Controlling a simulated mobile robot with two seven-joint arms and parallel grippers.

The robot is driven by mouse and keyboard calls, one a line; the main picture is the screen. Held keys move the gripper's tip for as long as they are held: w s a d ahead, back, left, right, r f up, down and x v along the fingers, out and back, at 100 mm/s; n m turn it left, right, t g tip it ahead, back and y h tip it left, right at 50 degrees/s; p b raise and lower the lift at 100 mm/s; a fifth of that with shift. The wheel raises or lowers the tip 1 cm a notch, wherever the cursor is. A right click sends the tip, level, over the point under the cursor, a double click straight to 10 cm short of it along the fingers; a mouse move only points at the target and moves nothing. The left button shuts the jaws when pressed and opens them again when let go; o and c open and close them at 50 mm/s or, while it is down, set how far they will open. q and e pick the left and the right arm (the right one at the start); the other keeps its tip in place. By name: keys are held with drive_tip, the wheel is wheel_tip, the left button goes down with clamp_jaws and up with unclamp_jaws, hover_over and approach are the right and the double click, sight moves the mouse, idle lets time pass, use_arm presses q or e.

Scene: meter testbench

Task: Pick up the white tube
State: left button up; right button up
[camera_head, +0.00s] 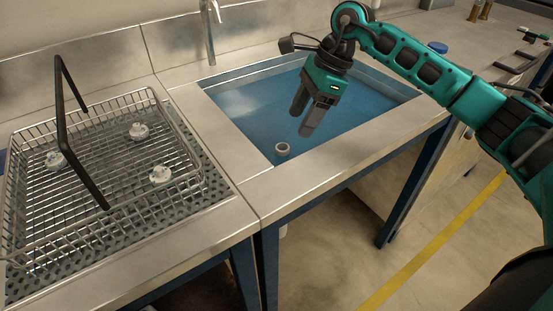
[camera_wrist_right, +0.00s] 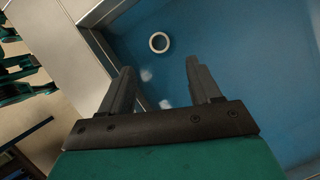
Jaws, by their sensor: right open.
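A short white tube (camera_head: 282,149) stands in the blue-bottomed sink (camera_head: 240,110), near its front left corner. In the right wrist view the tube (camera_wrist_right: 159,42) shows as a white ring seen from above, beyond the fingertips and roughly between them. My right gripper (camera_head: 304,118) hangs over the sink with its fingers pointing down, above and to the right of the tube. In the wrist view my right gripper (camera_wrist_right: 160,68) is open, with nothing between its fingers. My left gripper is not in view.
A wire basket (camera_head: 200,165) with a black handle (camera_head: 60,100) stands on the left counter and holds 3 white fittings (camera_head: 139,131). A faucet (camera_head: 209,35) rises behind the sink. The sink's metal rim (camera_head: 330,150) borders the tube's corner.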

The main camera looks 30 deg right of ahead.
sight(279, 157)
drive_tip(key=x, duration=0.6)
drive_tip(key=shift+s+a, duration=0.1)
drive_tip(key=shift+a, duration=0.05)
drive_tip(key=shift+w+b+x, duration=0.1)
drive_tip(key=shift+b+x, duration=0.15)
drive_tip(key=shift+x, duration=1.3)
drive_tip(key=shift+w+b+x, duration=0.15)
drive_tip(key=shift+b+x, duration=0.1)
drive_tip(key=shift+x, duration=1.3)
drive_tip(key=shift+c, duration=0.2)
drive_tip(key=shift+r, duration=0.1)
clamp_jaws()
